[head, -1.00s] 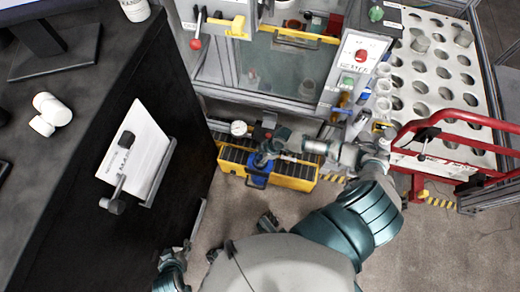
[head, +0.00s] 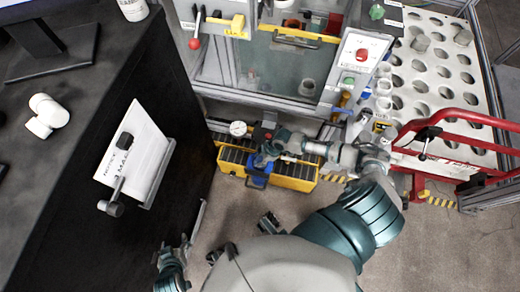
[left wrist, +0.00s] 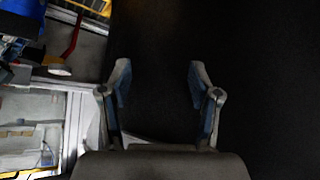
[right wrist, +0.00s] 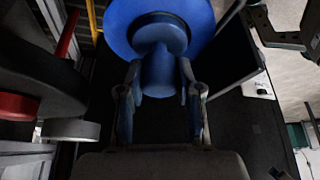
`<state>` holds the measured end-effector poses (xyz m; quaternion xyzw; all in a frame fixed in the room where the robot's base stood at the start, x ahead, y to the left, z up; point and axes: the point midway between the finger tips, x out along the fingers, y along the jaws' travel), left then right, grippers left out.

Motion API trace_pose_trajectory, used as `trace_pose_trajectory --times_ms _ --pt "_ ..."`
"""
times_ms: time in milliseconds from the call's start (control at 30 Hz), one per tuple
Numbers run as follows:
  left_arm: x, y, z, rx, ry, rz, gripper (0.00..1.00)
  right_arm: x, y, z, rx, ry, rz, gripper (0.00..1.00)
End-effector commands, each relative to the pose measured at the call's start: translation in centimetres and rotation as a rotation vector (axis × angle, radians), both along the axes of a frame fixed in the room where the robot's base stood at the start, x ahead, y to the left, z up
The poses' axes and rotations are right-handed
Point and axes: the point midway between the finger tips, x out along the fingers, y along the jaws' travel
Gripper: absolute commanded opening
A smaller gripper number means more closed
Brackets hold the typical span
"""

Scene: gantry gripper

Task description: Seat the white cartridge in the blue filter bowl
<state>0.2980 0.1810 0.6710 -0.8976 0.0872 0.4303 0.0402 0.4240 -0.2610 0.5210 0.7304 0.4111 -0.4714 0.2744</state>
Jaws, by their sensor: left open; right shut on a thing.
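A blue part (head: 258,173), which looks like the filter bowl, is by the yellow-edged rack (head: 292,178) below the machine. My right gripper (head: 263,160) is there, over the blue part. In the right wrist view, its fingers (right wrist: 160,84) are shut on the narrow blue stem of the wide round blue part (right wrist: 160,22). My left gripper (head: 172,262) is low at the left of the head view, far from the bowl. In the left wrist view its fingers (left wrist: 158,85) are apart and empty. I cannot pick out the white cartridge for certain; a white two-part piece (head: 46,115) lies on the dark desk.
The dark desk side (head: 165,130) with a clipped white sheet (head: 133,155) is close to my left gripper. A gauge (head: 238,128) is above the rack. A red rail (head: 450,118) and a holed white panel (head: 430,70) are at the right.

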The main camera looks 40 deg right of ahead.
Motion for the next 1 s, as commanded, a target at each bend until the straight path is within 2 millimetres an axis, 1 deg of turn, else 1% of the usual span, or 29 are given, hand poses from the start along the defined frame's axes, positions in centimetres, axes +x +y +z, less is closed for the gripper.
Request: trace_pose_trajectory --times_ms 1000 --pt "2.1 -0.8 1.0 -0.031 -0.126 -0.006 0.63 0.0 0.0 -1.1 0.0 -0.001 0.0 0.04"
